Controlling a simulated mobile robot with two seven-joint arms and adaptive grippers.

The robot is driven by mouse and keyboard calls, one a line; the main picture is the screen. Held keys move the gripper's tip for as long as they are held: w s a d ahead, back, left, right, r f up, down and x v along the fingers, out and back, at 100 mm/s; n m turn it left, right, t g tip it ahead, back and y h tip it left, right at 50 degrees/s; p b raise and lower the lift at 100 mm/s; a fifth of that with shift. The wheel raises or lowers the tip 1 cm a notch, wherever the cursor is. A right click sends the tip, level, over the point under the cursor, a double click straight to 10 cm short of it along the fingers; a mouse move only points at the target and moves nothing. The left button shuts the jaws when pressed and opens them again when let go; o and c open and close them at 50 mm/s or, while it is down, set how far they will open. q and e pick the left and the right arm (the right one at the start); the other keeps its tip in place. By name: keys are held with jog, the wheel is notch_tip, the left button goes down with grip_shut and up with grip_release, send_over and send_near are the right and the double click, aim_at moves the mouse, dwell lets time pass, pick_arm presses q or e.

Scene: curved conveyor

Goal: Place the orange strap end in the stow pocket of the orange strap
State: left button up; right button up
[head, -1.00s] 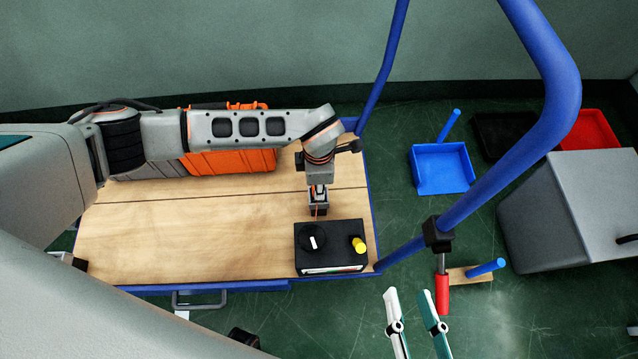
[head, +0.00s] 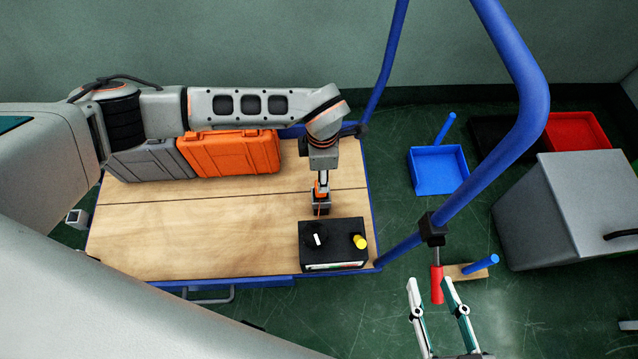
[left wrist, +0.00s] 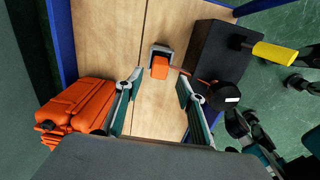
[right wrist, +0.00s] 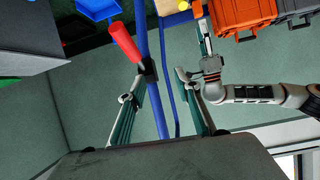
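A small orange piece (left wrist: 160,68), seemingly the orange strap end, sits at a grey square holder (left wrist: 156,54) on the wooden table in the left wrist view. A thin orange strip (left wrist: 190,74) runs from it toward the black box. My left gripper (left wrist: 158,80) is open, with one finger on each side of the orange piece, apart from it. In the head view my left gripper (head: 321,196) points down just behind the black box. I cannot make out a stow pocket. My right gripper (head: 429,284) is open and empty; it also shows in the right wrist view (right wrist: 159,76).
The black box (head: 333,243) with a white-marked dial and yellow knob stands at the table's front right. Orange (head: 235,153) and grey (head: 150,160) cases stand at the back left. A blue rail (head: 500,165) rises at the right. The table (head: 190,230) is clear at front left.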

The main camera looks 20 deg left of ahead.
pick_arm(q)
notch_tip(320, 180, up, 5)
jog(key=shift+f+p, duration=0.1)
jog(key=shift+p, duration=0.55)
pick_arm(e)
jog(key=shift+s+d+f+g, duration=0.3)
jog(key=shift+s+d+f, duration=0.15)
jog(key=shift+f, duration=0.2)
